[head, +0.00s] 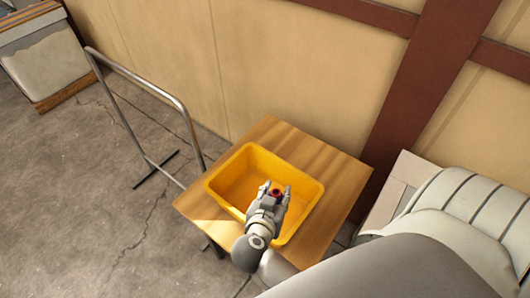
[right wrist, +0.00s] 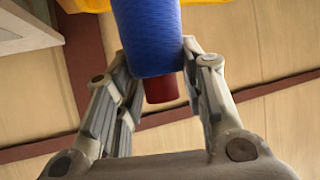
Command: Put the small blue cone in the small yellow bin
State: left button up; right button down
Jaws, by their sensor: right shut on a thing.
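The blue cone (right wrist: 148,35), with a dark red end, is held between the fingers of my right gripper (head: 275,188). In the right wrist view it looks like a textured blue cone or cylinder, and its far end runs out of the top of the picture. In the head view only a small red and blue bit of it shows between the fingers. The yellow bin (head: 228,184) stands on a wooden table, and my right gripper is over its opening. How high the cone is above the bin floor I cannot tell. My left gripper is not in view.
The small wooden table (head: 342,176) stands by a beige wall with dark red beams (head: 405,85). A metal rail frame (head: 140,108) stands left of the table. A pale container (head: 45,60) is at the far upper left. Cracked concrete floor is free at left.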

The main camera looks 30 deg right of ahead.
jog(key=w, duration=0.1)
jog(key=w+f, duration=0.1)
jog(key=shift+w+a, duration=0.1)
jog(key=shift+w, duration=0.2)
pick_arm(q)
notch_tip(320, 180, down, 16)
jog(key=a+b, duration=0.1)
jog(key=b, duration=1.5)
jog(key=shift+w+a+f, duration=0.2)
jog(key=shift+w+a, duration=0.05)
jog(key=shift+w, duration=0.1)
pick_arm(e)
jog(key=w+f, duration=0.8)
jog(key=w, duration=0.3)
jog(key=shift+a+f, duration=0.15)
jog(key=shift+a, duration=0.05)
pick_arm(q)
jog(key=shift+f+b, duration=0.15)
jog(key=shift+b, duration=0.25)
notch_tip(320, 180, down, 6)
jog(key=b, duration=0.6)
pick_arm(e)
jog(key=f, duration=0.3)
jog(key=shift+w+f, duration=0.25)
jog(key=shift+f, duration=0.15)
